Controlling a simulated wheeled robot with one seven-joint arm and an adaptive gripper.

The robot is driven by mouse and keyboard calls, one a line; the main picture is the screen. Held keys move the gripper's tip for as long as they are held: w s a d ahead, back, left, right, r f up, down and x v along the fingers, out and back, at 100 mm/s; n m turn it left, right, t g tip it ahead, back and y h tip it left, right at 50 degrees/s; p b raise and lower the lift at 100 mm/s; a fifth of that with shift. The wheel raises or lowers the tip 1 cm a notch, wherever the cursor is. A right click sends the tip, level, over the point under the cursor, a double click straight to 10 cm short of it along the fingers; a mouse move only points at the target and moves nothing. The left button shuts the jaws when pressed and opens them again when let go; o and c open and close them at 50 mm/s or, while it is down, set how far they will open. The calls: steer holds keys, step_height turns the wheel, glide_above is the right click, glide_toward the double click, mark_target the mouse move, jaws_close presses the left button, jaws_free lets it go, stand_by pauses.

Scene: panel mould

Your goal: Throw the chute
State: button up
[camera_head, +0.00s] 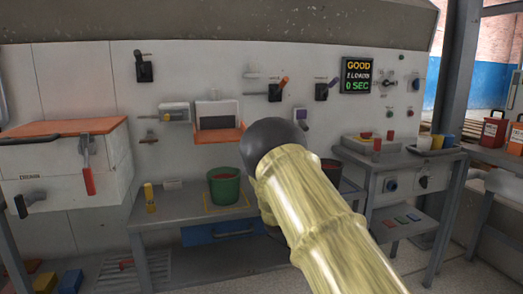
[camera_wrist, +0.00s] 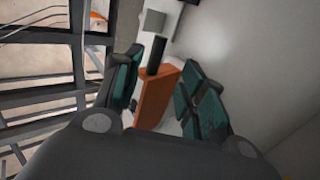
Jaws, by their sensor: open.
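A white wall unit with a dark slot and an orange lip (camera_head: 218,134), which looks like the chute, is on the panel left of centre in the head view. In the wrist view my gripper (camera_wrist: 162,62) is open, its two teal-padded fingers apart. An orange piece (camera_wrist: 155,98) with a dark bar above it shows between the fingers; it may be the chute's lip. I cannot tell whether the fingers touch it. In the head view my yellow arm hides the gripper.
A green bin (camera_head: 224,188) stands on the grey bench below the wall unit. Several levers are on the panel, with a lit sign (camera_head: 358,76) at right. A white box with an orange lid (camera_head: 62,130) and a red handle (camera_head: 88,180) is at left. A side table (camera_head: 390,160) stands at right.

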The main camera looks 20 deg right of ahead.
steer(key=shift+v, duration=0.85)
